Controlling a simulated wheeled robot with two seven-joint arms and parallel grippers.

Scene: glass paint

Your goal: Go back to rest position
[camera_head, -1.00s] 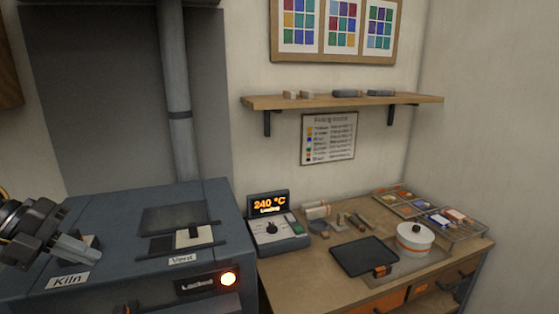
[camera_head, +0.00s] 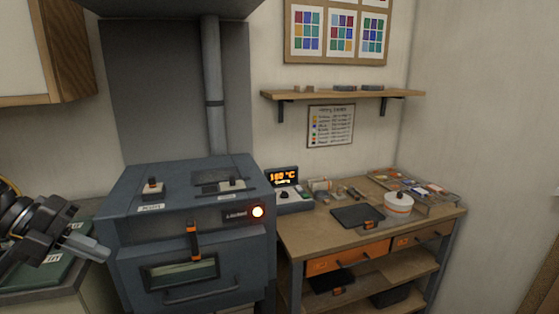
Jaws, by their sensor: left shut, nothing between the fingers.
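My left gripper (camera_head: 86,246) is at the left edge of the head view, shut and empty. It is left of the blue-grey kiln (camera_head: 118,235) and apart from its front, with a counter below it. My right gripper is out of view. The kiln's door has an orange-and-black latch handle (camera_head: 193,240), a small window (camera_head: 182,272) and a lit lamp (camera_head: 258,212) beside a "Locked" label. On the kiln's top are a vent slider (camera_head: 232,185) and a dark knob (camera_head: 153,187).
A controller (camera_head: 290,195) with an orange display stands on the wooden workbench (camera_head: 310,237). The bench holds a black tray (camera_head: 357,216), a white round pot (camera_head: 398,202) and sample trays (camera_head: 440,193). A green mat (camera_head: 50,276) lies on the left counter (camera_head: 40,297). A shelf (camera_head: 340,95) is above.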

